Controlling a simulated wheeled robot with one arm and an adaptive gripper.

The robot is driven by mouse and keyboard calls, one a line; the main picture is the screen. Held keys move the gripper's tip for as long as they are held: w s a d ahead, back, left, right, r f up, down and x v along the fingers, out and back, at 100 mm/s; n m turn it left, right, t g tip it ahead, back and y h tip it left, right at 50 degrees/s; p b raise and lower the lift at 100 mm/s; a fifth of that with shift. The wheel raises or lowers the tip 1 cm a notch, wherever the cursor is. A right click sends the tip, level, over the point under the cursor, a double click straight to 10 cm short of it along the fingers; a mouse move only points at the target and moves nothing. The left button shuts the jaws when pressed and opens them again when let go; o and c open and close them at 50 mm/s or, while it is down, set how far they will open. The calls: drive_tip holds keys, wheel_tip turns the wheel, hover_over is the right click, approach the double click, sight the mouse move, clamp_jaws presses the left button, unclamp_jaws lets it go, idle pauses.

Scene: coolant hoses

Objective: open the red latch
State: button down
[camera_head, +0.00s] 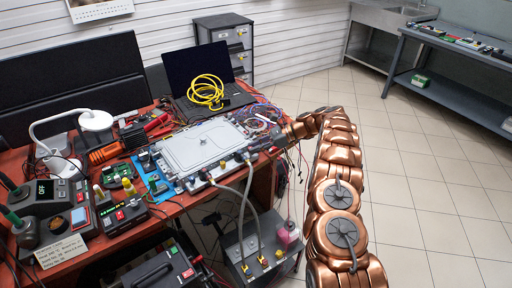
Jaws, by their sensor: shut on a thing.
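My copper-coloured arm reaches in from the lower right to the bench. My gripper (268,146) is at the right end of the flat grey metal unit (197,147), close to its front right corner. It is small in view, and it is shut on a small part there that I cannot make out. I cannot pick out the red latch; my gripper and wrist cover that corner. Two grey hoses (247,195) plug into the unit's front edge and hang down to a grey box (254,252) below.
Thin coloured wires (262,117) lie just behind my gripper. A laptop (199,66) with a coiled yellow cable (206,92) stands behind the unit. Tools and meters crowd the red-brown bench on the left. The tiled floor at right is clear.

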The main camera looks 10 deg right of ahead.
drive_tip(key=c, duration=1)
unclamp_jaws()
drive_tip(key=shift+c, duration=0.2)
drive_tip(key=shift+d, duration=0.1)
drive_tip(key=v, duration=0.7)
drive_tip(key=shift+d, duration=0.4)
drive_tip(key=shift+s+r, duration=0.1)
drive_tip(key=shift+r, duration=0.1)
